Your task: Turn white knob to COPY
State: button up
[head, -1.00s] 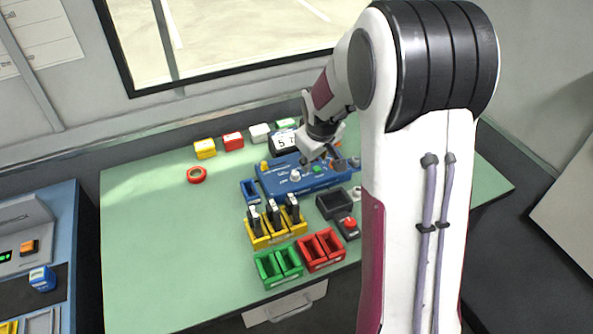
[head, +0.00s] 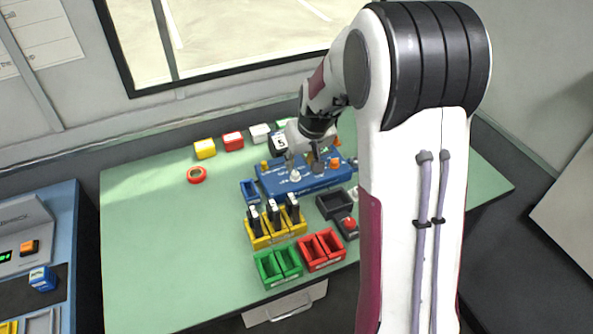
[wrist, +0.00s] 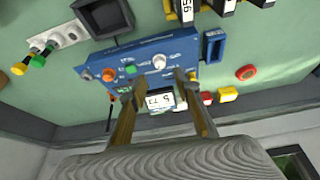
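The white knob (head: 295,176) stands on the front left part of the blue control box (head: 330,179) in the head view. In the wrist view the white knob (wrist: 159,62) lies just beyond the fingertips, on the blue box (wrist: 180,45). My gripper (head: 303,162) is over the box, a little behind and above the knob. In the wrist view my gripper (wrist: 160,80) has its two fingers spread, with nothing between the tips. The knob's pointer and the COPY label are too small to read.
An orange knob (wrist: 109,75) and a green button (wrist: 131,69) share the box. Yellow holders with dark upright pieces (head: 273,228) are in front.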

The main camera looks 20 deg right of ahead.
aim_at(295, 174)
jog(key=shift+x, duration=3.8)
grip_shut()
